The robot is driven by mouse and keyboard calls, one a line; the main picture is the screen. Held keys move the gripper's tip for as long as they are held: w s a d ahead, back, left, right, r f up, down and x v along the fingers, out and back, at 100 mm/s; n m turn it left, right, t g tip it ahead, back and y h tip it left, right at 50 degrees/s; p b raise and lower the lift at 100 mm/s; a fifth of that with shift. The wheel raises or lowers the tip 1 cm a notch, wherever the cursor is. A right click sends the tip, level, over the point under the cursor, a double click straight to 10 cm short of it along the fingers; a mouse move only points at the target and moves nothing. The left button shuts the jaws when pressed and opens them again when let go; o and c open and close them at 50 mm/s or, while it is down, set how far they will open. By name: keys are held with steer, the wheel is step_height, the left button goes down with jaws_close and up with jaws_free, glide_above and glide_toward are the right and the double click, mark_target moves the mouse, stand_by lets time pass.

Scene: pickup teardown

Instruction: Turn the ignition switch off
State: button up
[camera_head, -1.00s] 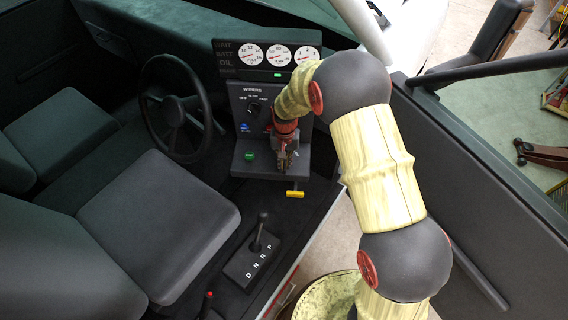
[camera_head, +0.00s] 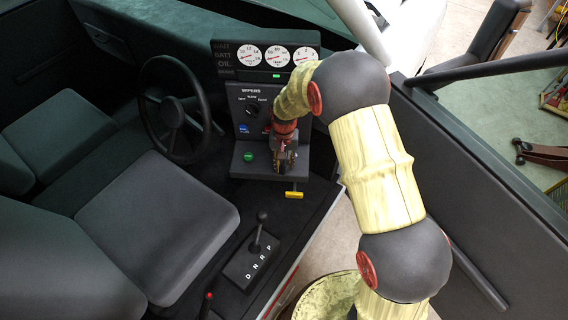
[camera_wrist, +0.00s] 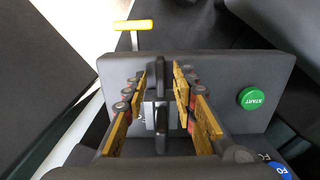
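The ignition switch (camera_wrist: 161,76) shows in the wrist view as a narrow black lever-like knob on the dark control panel (camera_wrist: 225,70). A silvery piece shows at its middle. My gripper (camera_wrist: 160,92) has its two yellow-padded fingers on either side of the knob, with visible gaps, so it is open around it. I cannot tell whether any pad touches it. In the head view my gripper (camera_head: 285,158) points down at the panel's lower ledge and hides the switch.
A green START button (camera_wrist: 252,99) sits right of the fingers in the wrist view. A yellow T-handle (camera_head: 294,194) sticks out below the ledge. The wiper knob (camera_head: 252,108), gauges (camera_head: 278,56), steering wheel (camera_head: 174,110) and gear lever (camera_head: 262,230) are nearby. A green light is lit below the gauges.

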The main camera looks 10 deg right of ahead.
mark_target(284, 165)
steer(key=shift+r, duration=0.1)
step_height(284, 165, up, 12)
stand_by(0.5)
stand_by(0.5)
steer(key=s+d+r+n+t+b, duration=0.1)
steer(key=s+d+b, duration=0.3)
steer(key=s+b, duration=0.5)
steer(key=s+d+r+n+t+b, duration=0.1)
steer(key=s+b, duration=0.8)
steer(key=s, duration=1.2)
steer(key=d+r+t, duration=0.1)
steer(key=d+t, duration=0.1)
steer(key=t, duration=0.1)
steer(key=shift+d+r+n+t+b, duration=0.3)
steer(key=shift+d+r+n+b, duration=0.05)
steer(key=shift+r+n, duration=0.05)
